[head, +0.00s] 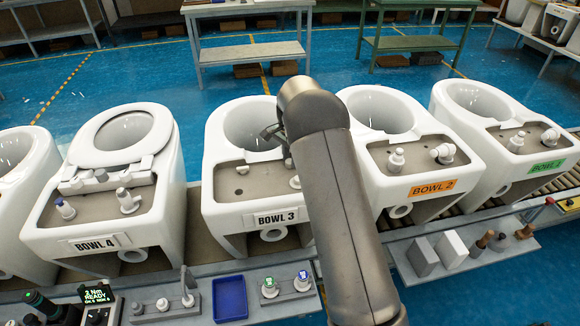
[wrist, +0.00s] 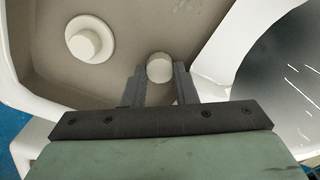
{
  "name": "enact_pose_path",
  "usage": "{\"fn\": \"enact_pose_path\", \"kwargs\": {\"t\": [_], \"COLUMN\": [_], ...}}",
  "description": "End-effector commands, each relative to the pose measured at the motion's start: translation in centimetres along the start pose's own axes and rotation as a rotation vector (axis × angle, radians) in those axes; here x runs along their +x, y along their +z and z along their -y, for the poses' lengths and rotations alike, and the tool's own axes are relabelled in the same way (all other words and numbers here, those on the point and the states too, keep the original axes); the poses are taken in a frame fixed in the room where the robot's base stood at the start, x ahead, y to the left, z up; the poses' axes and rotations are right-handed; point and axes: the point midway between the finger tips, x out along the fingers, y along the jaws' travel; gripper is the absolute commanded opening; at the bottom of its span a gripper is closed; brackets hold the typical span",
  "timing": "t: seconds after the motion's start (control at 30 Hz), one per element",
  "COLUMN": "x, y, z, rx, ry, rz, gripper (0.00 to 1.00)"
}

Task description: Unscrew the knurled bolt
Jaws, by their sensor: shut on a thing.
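In the wrist view, the knurled bolt (wrist: 159,68) shows as a small pale round head on the beige deck of a toilet bowl. My gripper (wrist: 160,72) has its two dark fingers on either side of the head, shut on it. The knurling is too small to make out, and the shank is hidden. In the head view, my gripper (head: 272,133) is over the toilet labelled BOWL 3 (head: 223,215), near the inner edge of its deck. My arm covers the right part of this toilet, and the bolt cannot be made out there.
A pale round fitting (wrist: 92,40) stands on the deck left of my fingers. The open bowl (wrist: 285,75) lies to the right. BOWL 4 (head: 45,235) and BOWL 2 (head: 480,170) flank BOWL 3. A blue tray (head: 230,299) and tool shelves line the front.

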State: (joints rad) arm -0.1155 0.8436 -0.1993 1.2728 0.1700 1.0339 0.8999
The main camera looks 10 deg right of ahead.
Motion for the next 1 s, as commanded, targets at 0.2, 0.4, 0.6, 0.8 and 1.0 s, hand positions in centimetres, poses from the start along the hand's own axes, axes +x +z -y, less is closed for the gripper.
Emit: {"fn": "enact_pose_path", "kwargs": {"t": [0.2, 0.4, 0.6, 0.8, 1.0], "x": [1.12, 1.00, 0.83, 0.74, 0.56], "y": [0.78, 0.80, 0.79, 0.70, 0.66], "z": [-0.14, -0.06, 0.03, 0.08, 0.13], "rx": [-0.144, -0.414, -0.444, -0.520, -0.816], "ry": [0.014, 0.011, 0.008, 0.004, -0.001], "rz": [0.021, 0.022, 0.020, 0.018, 0.016], "gripper": [0.02, 0.03, 0.02, 0.02, 0.02]}}
